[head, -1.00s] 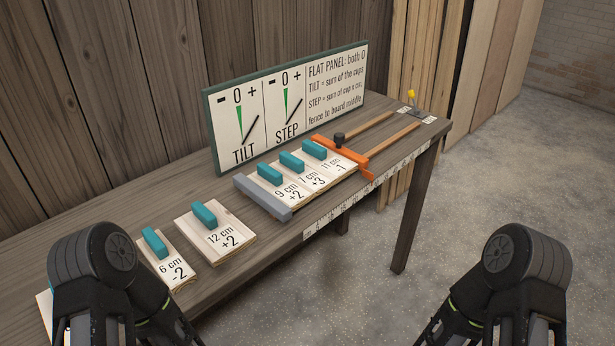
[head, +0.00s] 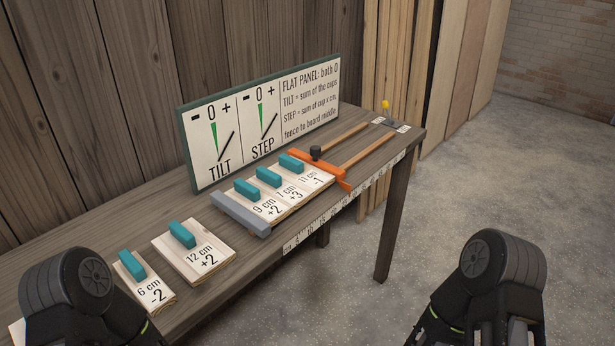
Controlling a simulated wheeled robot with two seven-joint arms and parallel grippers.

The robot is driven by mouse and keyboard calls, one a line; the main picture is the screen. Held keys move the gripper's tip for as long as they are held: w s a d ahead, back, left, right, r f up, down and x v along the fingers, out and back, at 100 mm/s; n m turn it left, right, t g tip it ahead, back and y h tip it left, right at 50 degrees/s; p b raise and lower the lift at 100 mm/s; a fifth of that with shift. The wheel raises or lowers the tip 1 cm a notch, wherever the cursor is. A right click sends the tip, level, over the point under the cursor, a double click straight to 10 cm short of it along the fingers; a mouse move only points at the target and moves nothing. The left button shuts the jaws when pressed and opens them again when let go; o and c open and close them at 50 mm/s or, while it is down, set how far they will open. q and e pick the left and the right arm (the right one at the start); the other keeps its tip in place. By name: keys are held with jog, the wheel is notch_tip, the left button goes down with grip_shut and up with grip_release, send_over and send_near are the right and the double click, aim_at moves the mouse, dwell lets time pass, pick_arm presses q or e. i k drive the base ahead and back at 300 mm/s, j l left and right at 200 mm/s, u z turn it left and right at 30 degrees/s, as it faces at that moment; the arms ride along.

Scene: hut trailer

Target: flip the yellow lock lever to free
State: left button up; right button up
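The yellow lock lever (head: 385,104) is small and stands up from a dark base at the far right end of the wooden bench. Small white labels (head: 403,128) lie beside it, too small to read. My two arms show at the lower left and lower right, well apart from the lever. Neither gripper's fingertips are in view.
The bench (head: 374,181) carries an orange fence (head: 302,161) with a black knob on wooden rails, a grey end bar (head: 240,214) and several boards with teal handles. A TILT/STEP sign (head: 262,121) stands behind. The floor (head: 455,190) at right is clear.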

aim_at(386, 105)
jog(key=i+l, duration=0.15)
jog(key=l, duration=0.25)
jog(key=i+l, duration=0.2)
jog(key=l, duration=0.2)
jog(key=i+l+z, duration=0.1)
jog(key=l, duration=0.25)
jog(key=i+l, duration=0.25)
jog(key=l, duration=0.15)
jog(key=i+l, duration=0.15)
jog(key=l, duration=0.2)
jog(key=i+l+z, duration=0.1)
jog(key=l, duration=0.3)
jog(key=i, duration=0.1)
